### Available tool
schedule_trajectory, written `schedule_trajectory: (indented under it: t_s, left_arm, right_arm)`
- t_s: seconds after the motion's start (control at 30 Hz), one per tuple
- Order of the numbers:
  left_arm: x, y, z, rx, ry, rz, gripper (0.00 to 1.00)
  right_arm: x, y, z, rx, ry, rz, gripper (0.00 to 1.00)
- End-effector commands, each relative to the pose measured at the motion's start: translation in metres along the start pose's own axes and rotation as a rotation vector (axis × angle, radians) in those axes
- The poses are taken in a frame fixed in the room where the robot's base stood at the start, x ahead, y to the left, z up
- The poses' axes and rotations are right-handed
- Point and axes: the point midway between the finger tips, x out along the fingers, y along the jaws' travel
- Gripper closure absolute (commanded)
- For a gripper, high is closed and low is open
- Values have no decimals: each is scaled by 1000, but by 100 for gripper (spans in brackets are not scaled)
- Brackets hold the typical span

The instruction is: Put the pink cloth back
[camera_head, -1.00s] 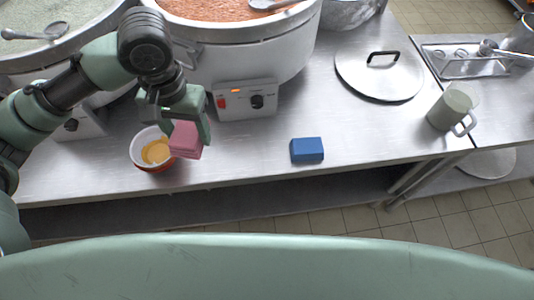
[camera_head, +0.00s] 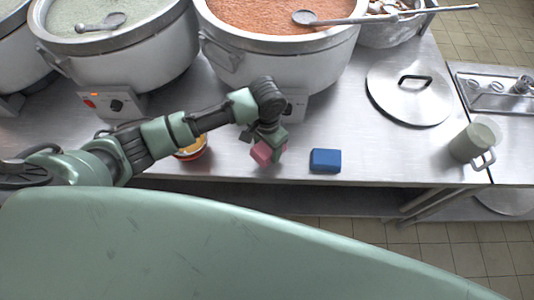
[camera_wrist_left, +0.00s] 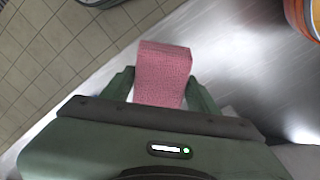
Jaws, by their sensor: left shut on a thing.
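The pink cloth (camera_head: 262,153) is a small folded block, held in my left gripper (camera_head: 270,147) near the front edge of the steel counter. In the left wrist view the pink cloth (camera_wrist_left: 163,72) sits between the two green fingers of the left gripper (camera_wrist_left: 161,88), which is shut on it. Its height above the counter is hard to tell. A blue block (camera_head: 325,160), shaped like a folded cloth, lies on the counter just right of the gripper. My right gripper is not in view.
A bowl with orange contents (camera_head: 192,149) is partly hidden behind my left arm. Large stockpots of green (camera_head: 118,62) and red-orange (camera_head: 275,70) food stand behind. A steel lid (camera_head: 409,95) and grey mug (camera_head: 470,143) are at right.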

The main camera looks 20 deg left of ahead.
Motion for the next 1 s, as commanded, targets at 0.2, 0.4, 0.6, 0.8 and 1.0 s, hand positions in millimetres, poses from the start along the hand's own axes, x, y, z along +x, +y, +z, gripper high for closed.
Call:
schedule_trajectory:
  t_s: [0.2,0.4,0.6,0.8,1.0]
  left_arm:
    - [21,0,0,-1,-1,-1,73]
    - [49,0,0,-2,-2,0,73]
    - [56,0,0,-1,1,-1,73]
    - [58,0,0,-1,0,-1,73]
    - [60,0,0,-1,0,-1,19]
  right_arm:
    - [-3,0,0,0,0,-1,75]
    - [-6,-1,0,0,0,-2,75]
    - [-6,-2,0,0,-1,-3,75]
    - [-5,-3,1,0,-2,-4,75]
    - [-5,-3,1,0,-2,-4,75]
